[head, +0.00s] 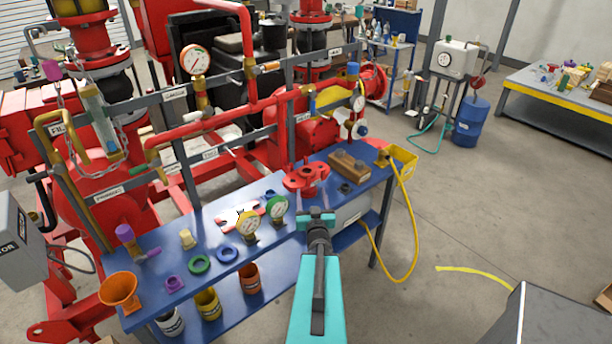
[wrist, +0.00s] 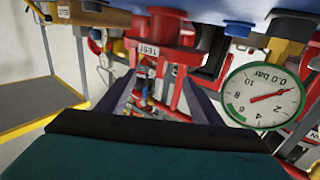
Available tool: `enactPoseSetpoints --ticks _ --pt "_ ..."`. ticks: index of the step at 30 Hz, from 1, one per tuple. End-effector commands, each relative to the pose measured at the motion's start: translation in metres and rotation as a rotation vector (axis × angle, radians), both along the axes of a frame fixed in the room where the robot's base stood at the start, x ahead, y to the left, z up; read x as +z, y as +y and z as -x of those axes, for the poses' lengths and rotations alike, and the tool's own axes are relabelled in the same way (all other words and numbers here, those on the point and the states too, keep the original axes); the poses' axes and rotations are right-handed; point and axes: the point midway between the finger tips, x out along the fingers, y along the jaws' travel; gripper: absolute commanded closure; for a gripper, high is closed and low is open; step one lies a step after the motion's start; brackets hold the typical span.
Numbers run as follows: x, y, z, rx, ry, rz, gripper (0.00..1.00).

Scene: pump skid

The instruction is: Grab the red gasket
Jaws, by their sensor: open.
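No ring that is plainly a red gasket stands out. A flat red-and-white piece (head: 240,214) lies on the blue bench behind the gauges; I cannot tell if it is a gasket. A red flanged part (head: 305,177) stands on the bench beyond my gripper. In the wrist view, red flanged parts (wrist: 165,28) show upside down beside a "TEST" label. My gripper (head: 318,222) is over the bench's front edge, right of the gauges. In the wrist view my gripper (wrist: 162,100) has its fingers apart, with nothing held between them.
The blue bench (head: 222,283) also holds a green ring (head: 200,264), a blue ring (head: 228,253), a purple piece (head: 175,284), an orange funnel (head: 120,288) and two gauges (head: 248,226). A wooden block (head: 349,167) sits at right. Red pipework stands behind.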

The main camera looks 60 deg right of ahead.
Motion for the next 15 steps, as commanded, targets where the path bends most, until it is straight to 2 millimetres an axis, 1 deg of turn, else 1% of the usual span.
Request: enactPoseSetpoints --ticks 1,15 --pt "-0.003 -0.002 -0.002 0.001 -0.001 0.001 0.4" --pt "-0.003 -0.016 -0.014 0.002 -0.001 0.001 0.4"
